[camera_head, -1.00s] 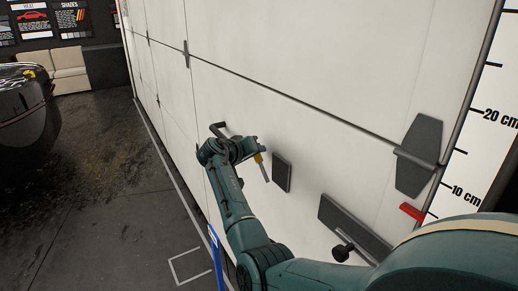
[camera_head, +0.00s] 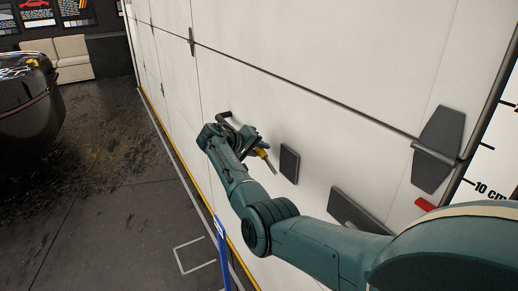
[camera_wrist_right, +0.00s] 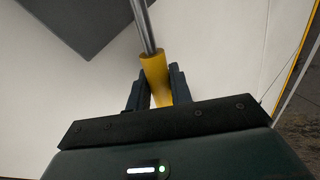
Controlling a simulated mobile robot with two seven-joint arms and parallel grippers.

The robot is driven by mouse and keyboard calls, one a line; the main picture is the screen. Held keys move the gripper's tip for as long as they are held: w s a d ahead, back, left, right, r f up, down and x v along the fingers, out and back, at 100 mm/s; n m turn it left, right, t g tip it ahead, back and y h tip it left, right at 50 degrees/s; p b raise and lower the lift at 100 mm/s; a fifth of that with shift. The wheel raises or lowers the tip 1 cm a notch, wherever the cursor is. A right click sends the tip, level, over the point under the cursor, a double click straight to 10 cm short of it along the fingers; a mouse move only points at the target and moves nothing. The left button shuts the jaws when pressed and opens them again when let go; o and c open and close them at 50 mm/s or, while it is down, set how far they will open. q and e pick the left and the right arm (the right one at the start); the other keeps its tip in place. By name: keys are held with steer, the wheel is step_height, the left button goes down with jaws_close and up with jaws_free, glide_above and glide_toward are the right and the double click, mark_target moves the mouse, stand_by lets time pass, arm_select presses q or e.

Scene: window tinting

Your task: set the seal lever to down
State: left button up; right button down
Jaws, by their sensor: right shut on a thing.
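The seal lever is a metal rod with a yellow grip (camera_head: 261,152), set on the large white door panel, left of a small dark plate. In the head view the grip is the upper end and the rod slants down and right. My right gripper (camera_head: 257,147) is at the grip. In the right wrist view, its dark fingers (camera_wrist_right: 156,86) are shut on the yellow grip (camera_wrist_right: 155,72), and the rod runs up out of view past a dark plate. The lever's mount cannot be made out. My left gripper is not in view.
A black handle (camera_head: 223,116) stands out from the door just beyond my right gripper. Dark plates (camera_head: 289,163) and (camera_head: 436,150) and a red marker (camera_head: 425,204) are on or near the panel. A blue post (camera_head: 221,238) stands by my arm.

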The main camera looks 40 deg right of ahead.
steer(key=c, duration=1.3)
jaws_free()
steer(key=shift+f, duration=0.1)
steer(key=shift+a, duration=0.1)
steer(key=b+v, duration=0.1)
steer(key=v, duration=1.2)
